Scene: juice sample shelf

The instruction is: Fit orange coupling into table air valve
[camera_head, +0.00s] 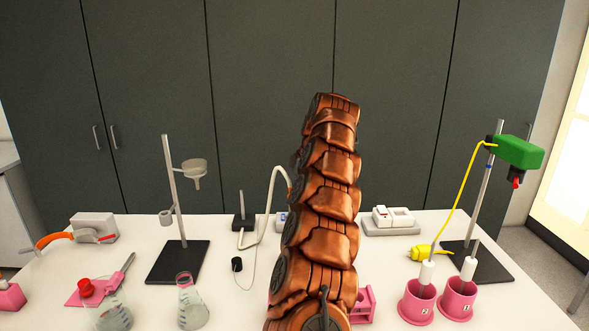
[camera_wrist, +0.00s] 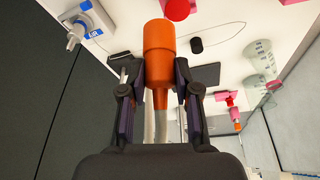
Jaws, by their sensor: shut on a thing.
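In the wrist view, my gripper (camera_wrist: 157,75) is shut on the orange coupling (camera_wrist: 165,55), a stepped cylinder with its wide end pointing away from the palm. A pale hose (camera_wrist: 149,125) runs back from the coupling between the fingers. The coupling is held above the white table, apart from other things as far as I see. In the head view my arm hides the gripper and coupling; the white hose (camera_head: 263,215) curves up behind the arm. A red cylinder (camera_wrist: 180,8) is cut off at the wrist view's top.
A grey box (camera_head: 95,227) with an orange tube stands at the table's left. A tall stand (camera_head: 180,262), flasks (camera_head: 191,308) and a black cylinder on a cord (camera_head: 237,264) stand nearby. Pink cups (camera_head: 417,302) and a green-headed stand (camera_head: 519,152) are at right. Dark cabinets close the back.

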